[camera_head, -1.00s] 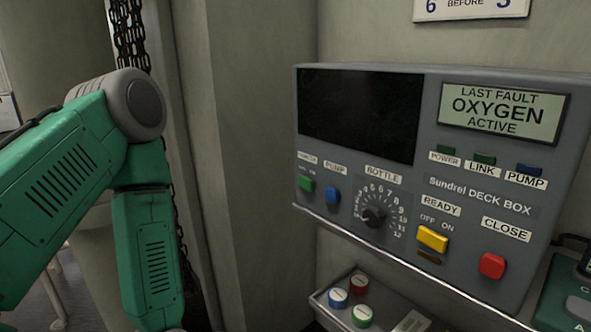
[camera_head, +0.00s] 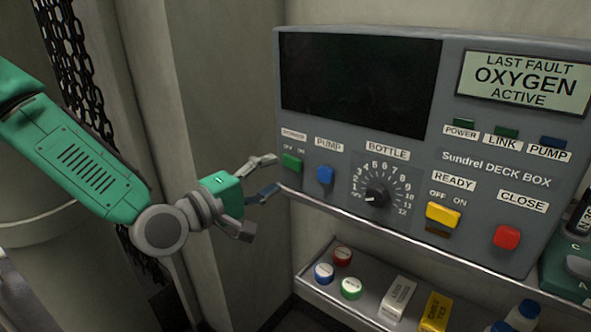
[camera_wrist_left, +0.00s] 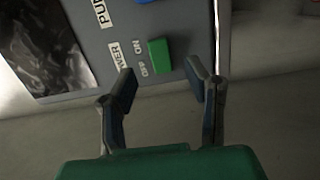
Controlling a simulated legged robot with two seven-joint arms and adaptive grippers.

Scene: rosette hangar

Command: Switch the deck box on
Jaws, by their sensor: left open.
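The grey deck box (camera_head: 330,130) is mounted on the wall, with a dark blank screen (camera_head: 360,75) at its upper left. Its green switch (camera_head: 291,163), marked OFF and ON, is at the lower left corner. The green switch (camera_wrist_left: 159,56) also shows in the left wrist view, beyond and between my fingertips. My left gripper (camera_head: 268,176) is open and empty, just left of the green switch; I see no contact. A blue pump switch (camera_head: 325,175), a bottle dial (camera_head: 377,196), a yellow ready switch (camera_head: 443,214) and a red close button (camera_head: 507,237) line the panel.
A shelf (camera_head: 330,297) below holds red, blue and green round caps, a white box (camera_head: 396,298) and a yellow box (camera_head: 435,312). A metal rail (camera_head: 400,236) runs under the deck box. A chain (camera_head: 65,60) hangs at the left.

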